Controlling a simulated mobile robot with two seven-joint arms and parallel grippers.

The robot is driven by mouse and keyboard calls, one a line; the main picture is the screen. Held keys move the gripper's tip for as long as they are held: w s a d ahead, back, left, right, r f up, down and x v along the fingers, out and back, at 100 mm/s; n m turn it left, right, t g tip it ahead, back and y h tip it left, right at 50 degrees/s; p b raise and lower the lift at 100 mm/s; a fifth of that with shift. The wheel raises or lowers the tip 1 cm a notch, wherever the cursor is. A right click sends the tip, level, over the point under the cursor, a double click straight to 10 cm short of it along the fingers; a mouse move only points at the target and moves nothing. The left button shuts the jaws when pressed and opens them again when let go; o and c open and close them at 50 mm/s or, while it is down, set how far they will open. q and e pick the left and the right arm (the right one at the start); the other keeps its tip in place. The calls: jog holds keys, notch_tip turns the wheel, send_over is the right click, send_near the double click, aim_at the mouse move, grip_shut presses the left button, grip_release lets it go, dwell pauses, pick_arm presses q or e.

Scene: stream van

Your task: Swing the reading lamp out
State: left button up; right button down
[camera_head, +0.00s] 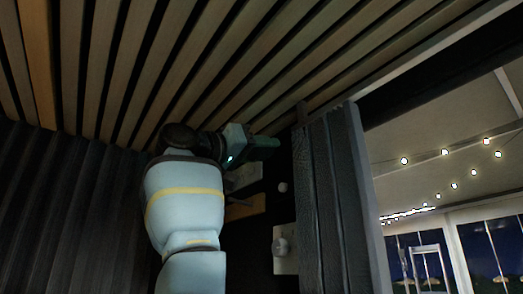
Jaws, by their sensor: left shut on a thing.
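My left arm rises up the middle of the view, and its left gripper (268,147) is high up under the slatted ceiling, pointing right. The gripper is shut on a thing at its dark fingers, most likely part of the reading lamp. The lamp's shape is not clear, because the fingers and the dark wall blend together. A grey block (243,176) shows just below the gripper, and I cannot tell whether it belongs to the lamp. My right gripper is not in view.
A pale plate with a round knob (282,247) sits on the dark wall, with a small white knob (283,187) above it. A wooden ledge (245,207) is beside my arm. A dark slatted panel (335,205) stands close on the right, before an opening with string lights.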

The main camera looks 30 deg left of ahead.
pick_arm(q)
jog(key=o, duration=1)
jog(key=shift+b+v, duration=0.35)
jog(key=shift+v, duration=3.6)
jog(key=shift+r, duration=0.1)
